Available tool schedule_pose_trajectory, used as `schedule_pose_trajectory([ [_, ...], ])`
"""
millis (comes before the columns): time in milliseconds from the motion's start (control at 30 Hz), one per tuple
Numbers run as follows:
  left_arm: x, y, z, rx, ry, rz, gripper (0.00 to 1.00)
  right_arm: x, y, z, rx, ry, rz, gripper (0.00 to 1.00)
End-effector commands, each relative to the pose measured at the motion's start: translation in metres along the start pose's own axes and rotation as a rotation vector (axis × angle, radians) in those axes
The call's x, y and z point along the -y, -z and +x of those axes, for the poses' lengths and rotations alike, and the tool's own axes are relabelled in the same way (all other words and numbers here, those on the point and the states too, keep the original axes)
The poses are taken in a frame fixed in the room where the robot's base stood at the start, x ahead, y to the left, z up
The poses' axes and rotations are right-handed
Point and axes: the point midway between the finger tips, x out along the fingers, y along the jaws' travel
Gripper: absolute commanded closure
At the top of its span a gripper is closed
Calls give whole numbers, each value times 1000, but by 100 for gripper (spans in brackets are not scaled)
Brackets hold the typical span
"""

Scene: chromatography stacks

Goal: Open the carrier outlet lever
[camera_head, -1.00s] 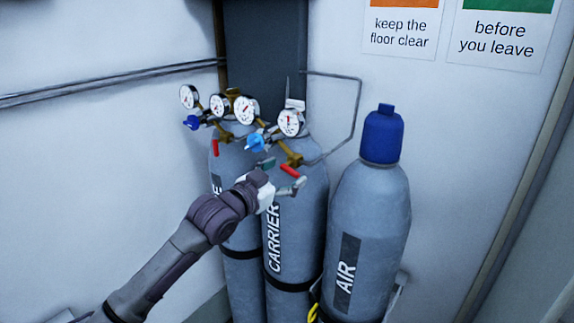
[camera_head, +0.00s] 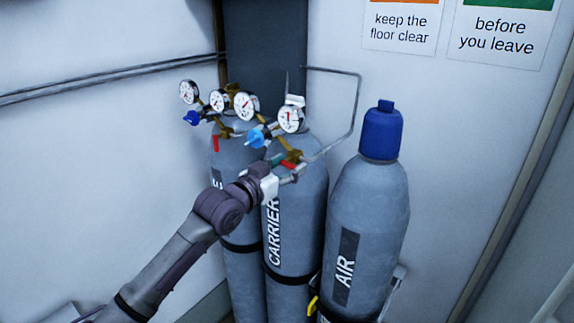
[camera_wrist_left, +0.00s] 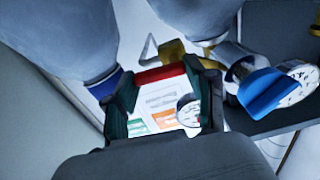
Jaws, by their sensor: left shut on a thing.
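The carrier outlet lever is a short red handle (camera_head: 290,164) below the brass outlet valve of the carrier cylinder's regulator. My left gripper (camera_head: 284,170) is at this lever, with one green-grey fingertip on each side of it. In the left wrist view the red lever (camera_wrist_left: 160,74) spans between the two dark green fingers, and the gripper (camera_wrist_left: 162,100) is shut on it. The carrier cylinder (camera_head: 291,235) stands upright, labelled CARRIER. Its blue regulator knob (camera_head: 256,138) and gauge (camera_head: 291,119) sit above the gripper. My right gripper is not in view.
The AIR cylinder (camera_head: 369,210) with a blue cap stands close on the right. Another cylinder (camera_head: 240,185) stands on the left, with its own red lever (camera_head: 215,144). A thin bent pipe (camera_head: 358,100) runs along the wall.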

Motion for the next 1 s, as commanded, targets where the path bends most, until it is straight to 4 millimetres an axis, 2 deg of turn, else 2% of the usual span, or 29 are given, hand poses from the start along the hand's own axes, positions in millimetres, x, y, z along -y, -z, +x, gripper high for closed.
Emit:
schedule_pose_trajectory([
  [33,0,4,0,1,0,-63,79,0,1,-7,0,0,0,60],
  [100,0,3,0,1,-1,-104,79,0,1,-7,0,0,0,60],
  [333,0,2,0,0,-1,-105,79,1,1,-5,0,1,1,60],
  [367,0,2,0,0,-1,-105,39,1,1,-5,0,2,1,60],
  [500,0,2,0,0,-1,-104,19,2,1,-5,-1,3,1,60],
  [833,1,2,-2,1,0,-102,19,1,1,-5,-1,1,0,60],
  [1000,2,1,-22,1,1,-101,19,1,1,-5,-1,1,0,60],
])
